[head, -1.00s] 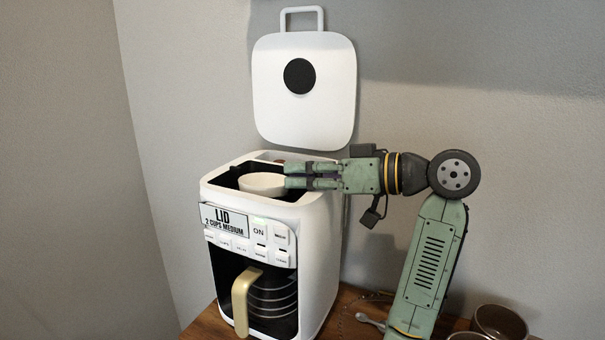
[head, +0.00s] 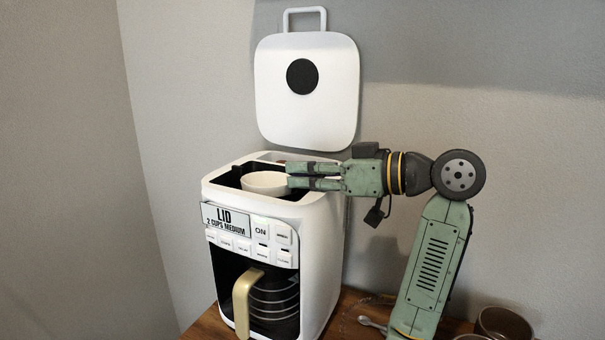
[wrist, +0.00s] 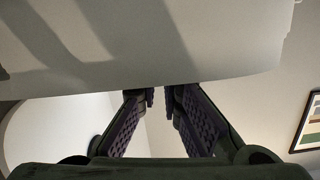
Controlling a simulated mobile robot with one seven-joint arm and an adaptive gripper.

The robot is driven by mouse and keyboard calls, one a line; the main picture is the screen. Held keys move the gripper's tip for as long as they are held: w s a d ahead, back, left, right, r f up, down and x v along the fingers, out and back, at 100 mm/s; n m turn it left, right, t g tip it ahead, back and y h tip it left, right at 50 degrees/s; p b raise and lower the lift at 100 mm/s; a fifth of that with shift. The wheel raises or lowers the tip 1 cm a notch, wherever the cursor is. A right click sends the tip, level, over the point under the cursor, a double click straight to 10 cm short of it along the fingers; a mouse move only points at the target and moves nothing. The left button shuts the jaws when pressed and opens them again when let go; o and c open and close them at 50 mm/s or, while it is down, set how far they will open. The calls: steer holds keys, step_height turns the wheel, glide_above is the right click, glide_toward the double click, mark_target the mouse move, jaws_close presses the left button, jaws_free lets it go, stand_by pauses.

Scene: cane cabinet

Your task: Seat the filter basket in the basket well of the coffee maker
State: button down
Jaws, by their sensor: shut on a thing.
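The white coffee maker (head: 325,235) stands on the wooden top with its lid (head: 320,110) raised upright behind it. The dark basket well (head: 228,180) is open at its top. The white filter basket (head: 264,184) is at the well opening, with its upper part showing above the front rim; its lower part is hidden, so I cannot tell whether it touches the well. My gripper (head: 288,175) reaches in level from the right and is shut on the near right side of the basket. In the wrist view the gripper's fingers (wrist: 160,100) meet at a large pale surface that fills the top.
A carafe with a cream handle (head: 243,300) sits in the bay below. Brown cups (head: 503,322) and a spoon (head: 372,323) lie at the lower right. Walls stand close behind and to the left.

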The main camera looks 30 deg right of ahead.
steer(key=shift+d+f, duration=0.35)
steer(key=shift+f, duration=0.2)
steer(key=c, duration=1.7)
jaws_free()
steer(key=shift+w+d+f, duration=0.1)
steer(key=v, duration=0.5)
steer(key=r+v, duration=0.1)
steer(key=v, duration=0.2)
